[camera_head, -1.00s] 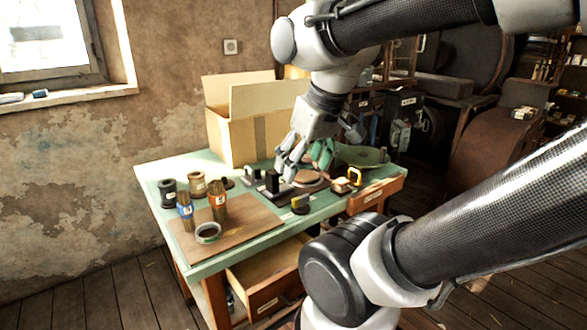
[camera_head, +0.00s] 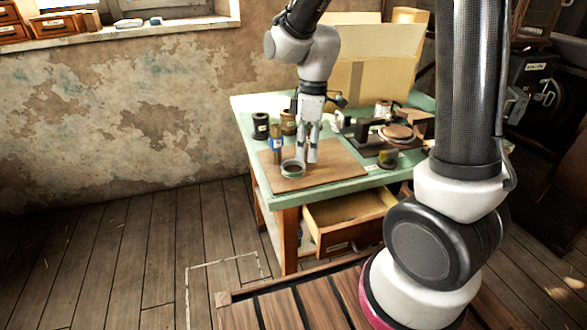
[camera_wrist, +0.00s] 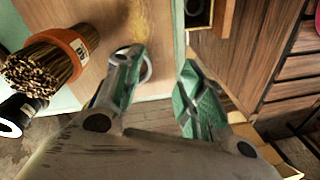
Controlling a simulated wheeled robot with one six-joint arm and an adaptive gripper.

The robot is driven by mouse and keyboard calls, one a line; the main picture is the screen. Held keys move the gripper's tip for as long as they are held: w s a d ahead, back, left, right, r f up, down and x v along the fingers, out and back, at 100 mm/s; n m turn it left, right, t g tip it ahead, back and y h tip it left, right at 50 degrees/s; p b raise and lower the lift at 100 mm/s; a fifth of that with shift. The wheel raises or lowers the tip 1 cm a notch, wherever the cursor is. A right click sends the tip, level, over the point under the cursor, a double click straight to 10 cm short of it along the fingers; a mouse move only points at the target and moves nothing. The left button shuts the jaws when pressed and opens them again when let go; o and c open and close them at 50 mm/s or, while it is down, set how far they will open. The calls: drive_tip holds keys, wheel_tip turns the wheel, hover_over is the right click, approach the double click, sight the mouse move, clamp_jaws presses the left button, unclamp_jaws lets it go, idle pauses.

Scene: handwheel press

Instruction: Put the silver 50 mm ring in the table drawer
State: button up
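The silver ring (camera_head: 292,169) lies on a brown board (camera_head: 335,173) at the front left of the green table (camera_head: 240,108). In the wrist view, part of a pale ring (camera_wrist: 148,66) shows beyond the left finger, which hides the rest. My gripper (camera_head: 307,160) is low over the board, just right of and behind the ring in the head view. In the wrist view my gripper (camera_wrist: 160,72) has its fingers apart with nothing seen between them. Whether a finger touches the ring cannot be told. The table drawer (camera_head: 350,212) stands pulled out below the tabletop.
A bristle bundle with a blue band (camera_head: 277,146) stands behind the ring. One with an orange band (camera_wrist: 62,52) is close left of my fingers. Dark spools (camera_head: 260,126), a press-like fixture (camera_head: 372,130) and a cardboard box (camera_head: 360,85) stand farther back.

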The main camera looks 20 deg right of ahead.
sight(295, 176)
drive_tip(key=f+n, duration=0.1)
drive_tip(key=f, duration=0.1)
drive_tip(key=w+a+f+n, duration=0.1)
drive_tip(key=f+n, duration=0.1)
drive_tip(key=w+a+f+n, duration=0.1)
drive_tip(key=f, duration=0.2)
drive_tip(key=shift+n+t, duration=0.4)
clamp_jaws()
